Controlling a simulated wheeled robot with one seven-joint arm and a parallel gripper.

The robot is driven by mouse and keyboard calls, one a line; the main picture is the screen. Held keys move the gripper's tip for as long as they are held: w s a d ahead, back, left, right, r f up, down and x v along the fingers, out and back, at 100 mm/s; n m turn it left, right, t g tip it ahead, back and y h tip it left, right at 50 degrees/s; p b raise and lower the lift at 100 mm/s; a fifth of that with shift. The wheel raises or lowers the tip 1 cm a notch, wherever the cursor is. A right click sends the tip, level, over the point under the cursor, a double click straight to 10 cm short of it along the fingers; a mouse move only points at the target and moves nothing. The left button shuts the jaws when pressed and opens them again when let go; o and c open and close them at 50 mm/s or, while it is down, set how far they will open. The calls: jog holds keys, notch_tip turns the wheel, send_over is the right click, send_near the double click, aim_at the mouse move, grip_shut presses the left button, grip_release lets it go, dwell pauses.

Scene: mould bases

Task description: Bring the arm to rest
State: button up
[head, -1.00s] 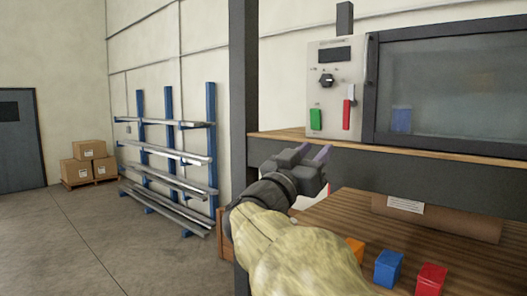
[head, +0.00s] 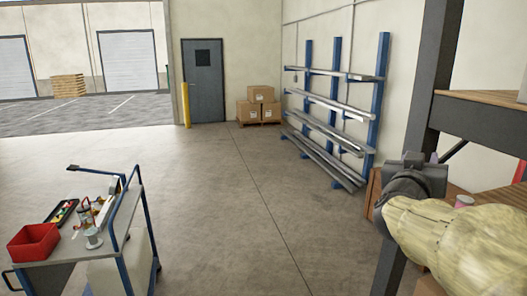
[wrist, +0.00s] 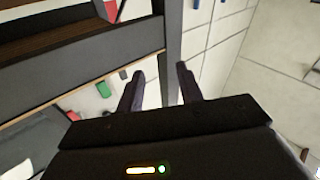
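My arm (head: 455,235) reaches in from the right edge of the head view, with a pale, mottled sleeve and a dark wrist. My gripper (head: 432,158) is at the upper end of it, in front of the dark upright post of the workbench; its fingers are mostly hidden there. In the wrist view my gripper (wrist: 160,80) has its two dark fingers apart with nothing between them. Beyond the fingers are the dark post (wrist: 173,35) and a dark shelf edge (wrist: 80,68), with no clear contact.
The workbench's wooden shelf (head: 490,101) and dark post (head: 425,95) stand close at the right. A trolley (head: 60,268) with a red bin (head: 33,242) stands at lower left. A metal rack (head: 335,115) and boxes (head: 262,95) are farther back. The middle floor is clear.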

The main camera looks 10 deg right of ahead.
jog(key=w+a+f+n+g+y, duration=0.1)
jog(key=a+f+n+y, duration=0.3)
jog(key=a+f, duration=0.55)
jog(key=w+a+f+n+g+y, duration=0.1)
jog(key=a+f+g+y, duration=0.1)
jog(key=a+f+y, duration=0.75)
jog(key=s+a+f+n+g, duration=0.2)
jog(key=s+a+f+g, duration=0.2)
jog(key=s+f+g, duration=0.4)
jog(key=s+f, duration=0.6)
jog(key=f, duration=0.3)
jog(key=shift+s+a+f, duration=0.15)
jog(key=shift+s, duration=0.1)
jog(key=shift+w, duration=0.1)
jog(key=shift+w, duration=0.1)
